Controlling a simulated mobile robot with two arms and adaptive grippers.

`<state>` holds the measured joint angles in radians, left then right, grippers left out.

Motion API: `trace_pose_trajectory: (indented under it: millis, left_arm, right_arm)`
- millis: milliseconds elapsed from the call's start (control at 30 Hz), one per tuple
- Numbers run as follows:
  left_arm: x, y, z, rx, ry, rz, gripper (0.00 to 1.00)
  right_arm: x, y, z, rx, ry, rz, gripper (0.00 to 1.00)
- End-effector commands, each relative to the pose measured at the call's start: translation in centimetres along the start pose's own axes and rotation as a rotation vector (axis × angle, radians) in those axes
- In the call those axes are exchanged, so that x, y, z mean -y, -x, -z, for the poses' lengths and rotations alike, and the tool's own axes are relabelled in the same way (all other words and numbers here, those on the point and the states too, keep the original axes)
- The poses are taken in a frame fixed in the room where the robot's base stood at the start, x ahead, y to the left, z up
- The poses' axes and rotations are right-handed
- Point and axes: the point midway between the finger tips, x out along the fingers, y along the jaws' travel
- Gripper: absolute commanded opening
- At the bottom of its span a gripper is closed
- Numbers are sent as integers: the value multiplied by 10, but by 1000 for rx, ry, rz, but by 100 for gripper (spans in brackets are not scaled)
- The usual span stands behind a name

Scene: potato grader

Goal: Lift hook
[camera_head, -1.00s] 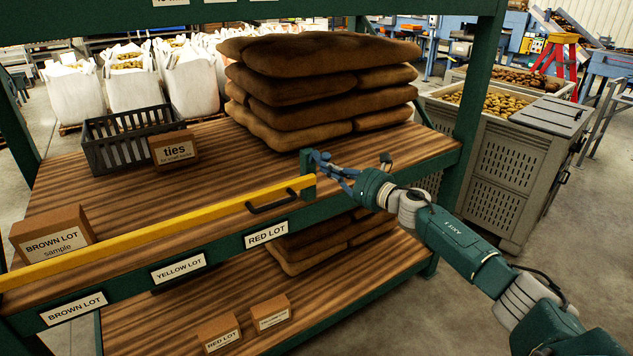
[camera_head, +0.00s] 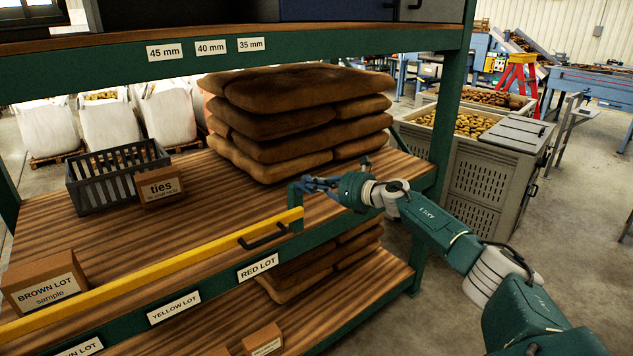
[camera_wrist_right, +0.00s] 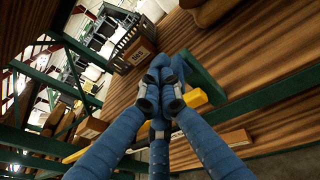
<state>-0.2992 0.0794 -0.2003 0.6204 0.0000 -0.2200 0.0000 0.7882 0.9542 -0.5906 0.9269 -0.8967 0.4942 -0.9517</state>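A yellow bar (camera_head: 150,268) runs along the front edge of the shelf, with a black handle (camera_head: 265,236) near its right end. That end meets a small green upright bracket (camera_head: 296,208), also seen in the right wrist view (camera_wrist_right: 203,76). No separate hook can be made out. My right gripper (camera_head: 308,186) is at the bracket's top, its blue fingers pointing left over the shelf. In the right wrist view the fingertips (camera_wrist_right: 160,92) lie close together beside the bracket. I cannot tell whether they touch or hold anything. My left gripper is not in view.
Stacked brown sacks (camera_head: 290,120) stand just behind my right gripper. A dark crate (camera_head: 115,178) and a ties box (camera_head: 160,188) sit further left on the shelf. A green post (camera_head: 450,105) rises behind my right arm. An upper shelf (camera_head: 240,48) hangs above.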

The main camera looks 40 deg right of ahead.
Motion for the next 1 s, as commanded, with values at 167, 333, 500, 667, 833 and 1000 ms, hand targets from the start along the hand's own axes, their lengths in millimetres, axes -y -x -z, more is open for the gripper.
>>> trace_pose_trajectory:
  millis: [167,333,500,667,833,1000]
  left_arm:
    - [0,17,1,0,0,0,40]
    - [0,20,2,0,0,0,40]
    - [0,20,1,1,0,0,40]
    - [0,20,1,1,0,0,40]
    - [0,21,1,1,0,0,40]
    - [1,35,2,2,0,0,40]
  right_arm:
    - [-4,-4,-15,-48,-12,11,0]
    - [-5,-6,-15,-70,-18,16,0]
    - [-6,-7,-16,-73,-21,16,0]
    - [-6,-8,-17,-70,-21,15,0]
    - [-7,-7,-19,-68,-21,14,0]
    - [-9,1,-38,-67,-21,13,0]
